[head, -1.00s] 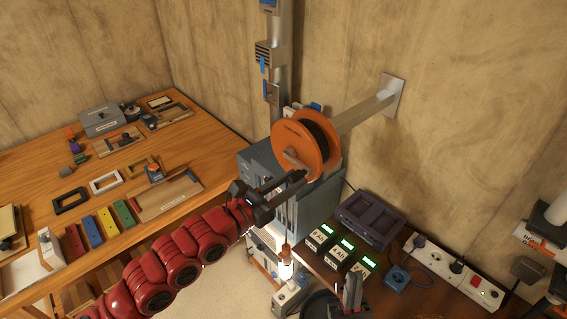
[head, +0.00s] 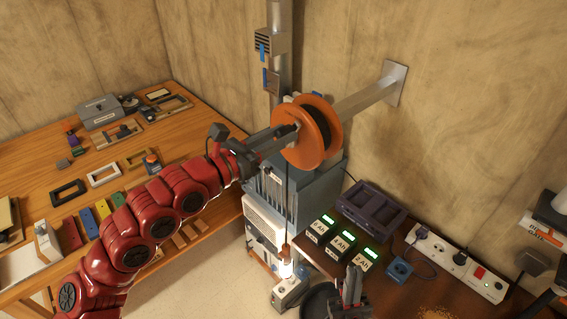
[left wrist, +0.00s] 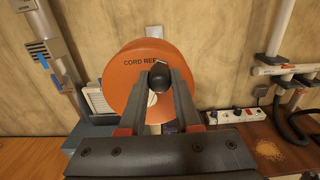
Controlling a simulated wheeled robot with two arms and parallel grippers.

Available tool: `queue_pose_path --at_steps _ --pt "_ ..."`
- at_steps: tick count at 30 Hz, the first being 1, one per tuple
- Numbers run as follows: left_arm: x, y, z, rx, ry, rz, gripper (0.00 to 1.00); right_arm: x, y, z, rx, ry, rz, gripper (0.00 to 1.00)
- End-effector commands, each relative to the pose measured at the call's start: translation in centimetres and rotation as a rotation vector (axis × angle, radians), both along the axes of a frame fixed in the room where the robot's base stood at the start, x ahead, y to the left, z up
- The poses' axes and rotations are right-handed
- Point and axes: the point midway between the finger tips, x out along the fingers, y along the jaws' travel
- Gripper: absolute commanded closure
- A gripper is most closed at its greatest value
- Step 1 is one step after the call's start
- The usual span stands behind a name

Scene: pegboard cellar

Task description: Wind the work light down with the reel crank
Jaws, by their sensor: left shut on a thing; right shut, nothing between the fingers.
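The orange cord reel (head: 326,126) sits on a grey bar from the wall. It also shows in the left wrist view, marked CORD REEL (left wrist: 131,88). A dark cord (head: 287,195) hangs from the reel to the work light (head: 286,268), which is lit and hangs below, low in the head view. My right gripper (head: 355,279) is shut and empty at the bottom of the head view.
A grey ribbed cabinet (head: 273,195) stands behind the hanging cord. Battery packs with green displays (head: 342,241) and a power strip (head: 455,262) lie on the right bench. The wooden workbench (head: 200,145) at left holds several tools and blocks.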

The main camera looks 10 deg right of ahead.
Motion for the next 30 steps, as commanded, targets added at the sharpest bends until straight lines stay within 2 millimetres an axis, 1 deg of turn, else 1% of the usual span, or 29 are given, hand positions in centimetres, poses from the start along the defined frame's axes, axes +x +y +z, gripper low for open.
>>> queue_pose_path --at_steps 1,5,9,12,16,22,25,30 --pt "0.0 -0.1 0.3 -0.006 -0.006 -0.004 0.99 0.0 0.0 -0.1 0.000 0.000 0.000 1.00" --pt "0.4 0.2 0.1 -0.005 -0.007 -0.002 1.00 0.0 0.0 -1.2 0.000 0.000 0.000 1.00" --pt "1.3 0.9 0.3 -0.009 -0.009 -0.002 0.99 0.0 0.0 -3.2 0.000 0.000 0.000 1.00" --pt "2.0 1.4 0.4 -0.006 -0.006 -0.002 1.00 0.0 0.0 -4.3 0.000 0.000 0.000 1.00" --pt "2.6 1.8 0.9 -0.007 -0.006 -0.001 1.00 0.0 0.0 -4.7 0.000 0.000 0.000 1.00" --pt "3.8 2.7 0.1 -0.008 -0.004 -0.003 1.00 0.0 0.0 -7.0 0.000 0.000 0.000 1.00" --pt "4.7 3.5 0.2 -0.009 -0.004 0.002 1.00 0.0 0.0 -7.6 0.000 0.000 0.000 1.00" --pt "5.0 3.7 0.4 -0.003 -0.005 0.000 1.00 0.0 0.0 -7.6 0.000 0.000 0.000 1.00"
